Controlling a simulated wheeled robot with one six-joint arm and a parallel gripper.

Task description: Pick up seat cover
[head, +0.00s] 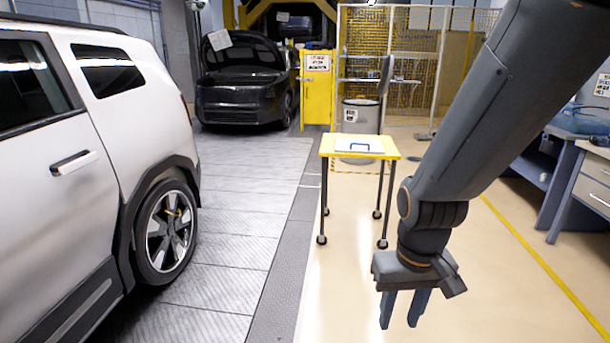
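A flat white item with a dark blue handle-like loop (359,145) lies on top of a yellow table (330,147) in the middle of the head view. It may be the seat cover, but it is too small to tell for sure. My gripper (402,318) hangs at the lower right, fingers pointing down. Its two fingers are apart with nothing between them. It is in front of and to the right of the table, well clear of it.
A white car (90,150) stands close on the left. A black car (243,88) with a raised hood, a yellow cabinet (318,88) and a grey bin (360,117) stand behind the table. A workbench (570,170) is at right. Floor around the table is clear.

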